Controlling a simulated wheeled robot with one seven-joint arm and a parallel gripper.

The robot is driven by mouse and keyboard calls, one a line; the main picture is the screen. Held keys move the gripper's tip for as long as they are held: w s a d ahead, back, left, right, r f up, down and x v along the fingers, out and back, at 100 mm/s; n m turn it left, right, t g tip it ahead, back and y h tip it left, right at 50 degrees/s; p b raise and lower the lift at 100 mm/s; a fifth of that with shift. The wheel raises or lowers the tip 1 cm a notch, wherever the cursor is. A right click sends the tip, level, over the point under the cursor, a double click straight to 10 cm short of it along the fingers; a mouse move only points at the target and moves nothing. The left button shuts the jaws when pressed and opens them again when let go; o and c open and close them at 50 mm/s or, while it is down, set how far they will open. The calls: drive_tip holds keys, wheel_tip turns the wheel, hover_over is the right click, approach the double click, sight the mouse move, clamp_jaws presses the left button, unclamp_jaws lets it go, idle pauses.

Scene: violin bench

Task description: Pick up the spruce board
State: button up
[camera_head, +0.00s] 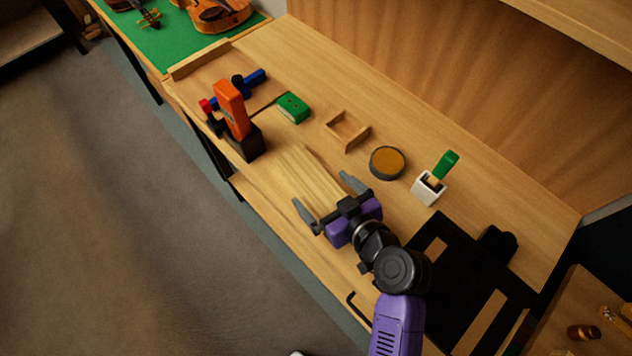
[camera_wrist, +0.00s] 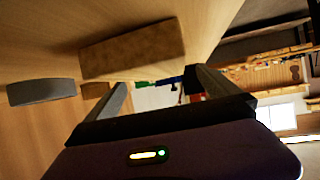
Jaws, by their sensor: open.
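The spruce board (camera_head: 303,172) is a pale, streaked wooden piece lying flat on the workbench in the head view, between the black block and my gripper. My gripper (camera_head: 324,192) is open and empty, with its grey fingers spread at the near right end of the board. In the head view I cannot tell how high the fingers are above the board. In the wrist view my gripper (camera_wrist: 160,80) shows two separated fingers with nothing held between them.
An orange tool (camera_head: 232,108) stands on a black block (camera_head: 246,146) beyond the board. A green box (camera_head: 293,107), wooden holder (camera_head: 353,139), round tin (camera_head: 387,162) and white cup (camera_head: 429,189) stand behind. A black mat (camera_head: 437,292) lies to the right.

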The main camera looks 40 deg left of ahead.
sight(317, 188)
drive_tip(key=shift+x, duration=1.15)
drive_tip(key=c, duration=1.7)
